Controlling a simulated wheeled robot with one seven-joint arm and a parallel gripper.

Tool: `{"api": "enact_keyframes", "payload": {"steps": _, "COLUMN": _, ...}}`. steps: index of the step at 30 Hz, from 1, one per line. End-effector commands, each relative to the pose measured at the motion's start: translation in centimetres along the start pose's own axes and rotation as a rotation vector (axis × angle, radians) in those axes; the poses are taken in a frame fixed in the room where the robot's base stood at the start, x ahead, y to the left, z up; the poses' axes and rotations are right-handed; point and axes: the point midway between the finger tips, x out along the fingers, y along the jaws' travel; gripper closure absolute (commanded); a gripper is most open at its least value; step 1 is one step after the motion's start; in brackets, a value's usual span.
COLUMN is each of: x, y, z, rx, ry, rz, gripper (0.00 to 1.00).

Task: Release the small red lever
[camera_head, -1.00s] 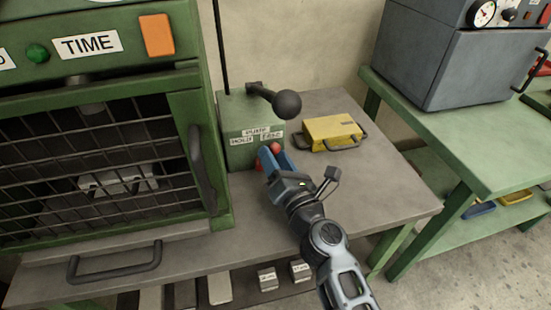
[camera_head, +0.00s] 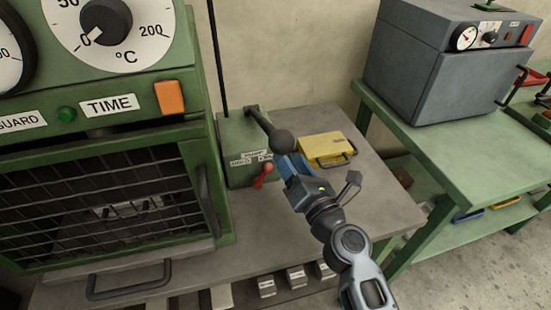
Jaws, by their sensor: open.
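The small red lever (camera_head: 263,175) is on the front of a green box (camera_head: 238,176), under small white labels; its lower end tilts left. A longer dark lever with a black ball knob (camera_head: 281,141) comes from the top of the same box and slopes down to the right. My gripper (camera_head: 290,168) is open, with blue fingers, just right of the red lever and below the black knob. A gap shows between it and the red lever, and I see nothing between the fingers. The fingers hide part of the box's right side.
A green oven (camera_head: 190,135) with a mesh door and dial stands on the left. A yellow case (camera_head: 325,147) lies on the grey bench (camera_head: 375,200) behind my gripper. A grey cabinet (camera_head: 435,80) stands on a green table at right. The bench's front right is clear.

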Motion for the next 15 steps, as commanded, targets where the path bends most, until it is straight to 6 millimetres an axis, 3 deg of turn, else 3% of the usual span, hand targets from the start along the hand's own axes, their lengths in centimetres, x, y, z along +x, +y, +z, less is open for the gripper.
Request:
{"api": "enact_keyframes", "payload": {"steps": 1, "x": -0.6, "y": 0.0, "z": 1.5, "rx": -0.002, "ry": -0.002, "rz": -0.003, "gripper": 0.46}}
{"api": "enact_keyframes", "payload": {"steps": 6, "x": -2.5, "y": -0.7, "z": 4.2, "rx": -0.001, "ry": -0.001, "rz": -0.002, "gripper": 0.46}}
{"api": "enact_keyframes", "payload": {"steps": 15, "x": -4.2, "y": -1.4, "z": 6.7, "rx": 0.0, "ry": 0.0, "rz": 0.0, "gripper": 0.46}}
